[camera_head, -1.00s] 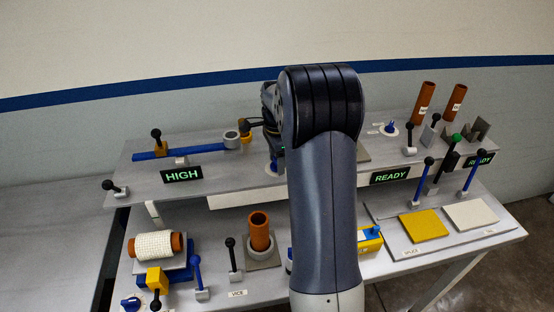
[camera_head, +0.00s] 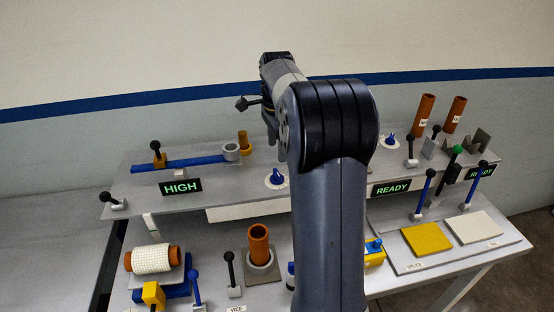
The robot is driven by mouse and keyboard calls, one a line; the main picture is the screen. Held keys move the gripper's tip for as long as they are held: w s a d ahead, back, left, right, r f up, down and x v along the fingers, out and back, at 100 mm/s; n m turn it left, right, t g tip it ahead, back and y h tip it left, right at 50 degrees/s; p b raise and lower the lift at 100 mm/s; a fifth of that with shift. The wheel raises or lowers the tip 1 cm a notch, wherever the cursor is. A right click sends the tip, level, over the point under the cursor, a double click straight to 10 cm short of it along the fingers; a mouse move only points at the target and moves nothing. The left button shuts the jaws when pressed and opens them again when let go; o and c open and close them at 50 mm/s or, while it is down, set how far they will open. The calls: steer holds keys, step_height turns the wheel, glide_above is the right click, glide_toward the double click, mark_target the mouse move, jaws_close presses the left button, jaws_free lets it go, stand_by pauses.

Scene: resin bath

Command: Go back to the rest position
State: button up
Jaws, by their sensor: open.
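My arm (camera_head: 332,190) rises through the middle of the picture and bends over the back shelf. My gripper (camera_head: 242,104) is small and dark at the far end, open with nothing seen in it. It is in the air above a yellow-brown cup (camera_head: 243,142) and the grey ring (camera_head: 231,152) at the end of a blue bar (camera_head: 185,163). The gripper is clear of both. My arm hides part of the bench's middle.
The front bench holds a white-wrapped brown roll (camera_head: 153,259), an upright brown tube (camera_head: 259,243), a yellow pad (camera_head: 427,239) and a white pad (camera_head: 477,226). Two brown tubes (camera_head: 423,108) stand at the back right. Upright levers dot both levels. The air above is clear.

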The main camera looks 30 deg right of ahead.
mark_target(277, 172)
steer(key=shift+r, duration=0.55)
steer(key=shift+f, duration=0.1)
step_height(277, 172, down, 11)
steer(key=shift+r+p, duration=0.1)
steer(key=shift+p, duration=0.65)
steer(key=shift+r, duration=0.1)
